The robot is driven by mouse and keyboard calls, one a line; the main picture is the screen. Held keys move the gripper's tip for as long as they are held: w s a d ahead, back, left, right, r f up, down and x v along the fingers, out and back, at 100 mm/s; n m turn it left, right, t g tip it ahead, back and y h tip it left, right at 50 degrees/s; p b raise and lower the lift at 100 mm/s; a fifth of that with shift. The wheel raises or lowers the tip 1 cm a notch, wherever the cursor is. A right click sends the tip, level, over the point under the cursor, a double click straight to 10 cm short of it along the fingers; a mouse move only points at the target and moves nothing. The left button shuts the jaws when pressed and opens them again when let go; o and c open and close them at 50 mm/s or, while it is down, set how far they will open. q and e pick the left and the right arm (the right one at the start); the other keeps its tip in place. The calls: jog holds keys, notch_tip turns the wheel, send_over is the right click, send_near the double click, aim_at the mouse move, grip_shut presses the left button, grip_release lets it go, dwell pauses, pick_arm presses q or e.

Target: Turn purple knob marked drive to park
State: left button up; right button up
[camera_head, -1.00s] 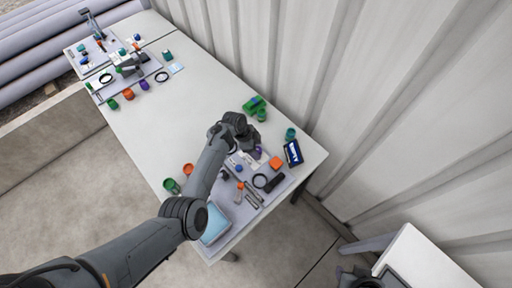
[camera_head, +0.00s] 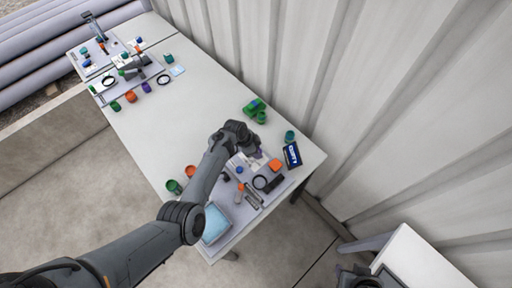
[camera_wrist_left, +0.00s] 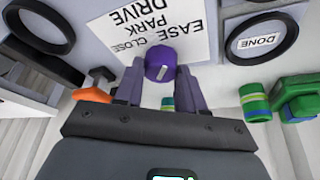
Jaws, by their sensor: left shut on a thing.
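The purple knob (camera_wrist_left: 160,66) sits on a white label sheet (camera_wrist_left: 190,40) in the left wrist view. The sheet reads DRIVE, PARK and EASE CLOSE, rotated in the picture. A short pale mark shows on the knob's face. My left gripper (camera_wrist_left: 160,88) has its two fingers on either side of the knob and is shut on it. In the head view my left gripper (camera_head: 250,143) is over the board (camera_head: 225,238) at the table's near end, and a bit of the purple knob (camera_head: 259,153) shows beside it. My right gripper is not in view.
Green parts (camera_head: 255,108) lie behind the gripper. A corrugated wall (camera_head: 300,80) runs along the table. The table's middle (camera_head: 175,110) is clear.

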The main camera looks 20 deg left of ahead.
pick_arm(q)
jog(key=n+t+p, duration=0.1)
jog(key=n+p, duration=0.1)
jog(key=n, duration=0.1)
jog(key=shift+s+d+r+y, duration=0.1)
jog(key=shift+r+y, duration=0.05)
jog(key=shift+y, duration=0.25)
jog(key=n+p, duration=0.1)
jog(key=n, duration=0.2)
jog(key=shift+t+y+p, duration=0.3)
jog(key=shift+y+p, duration=0.1)
jog(key=shift+d+n, duration=0.1)
jog(key=shift+n, duration=0.4)
jog(key=o, duration=1)
jog(key=shift+o, duration=0.2)
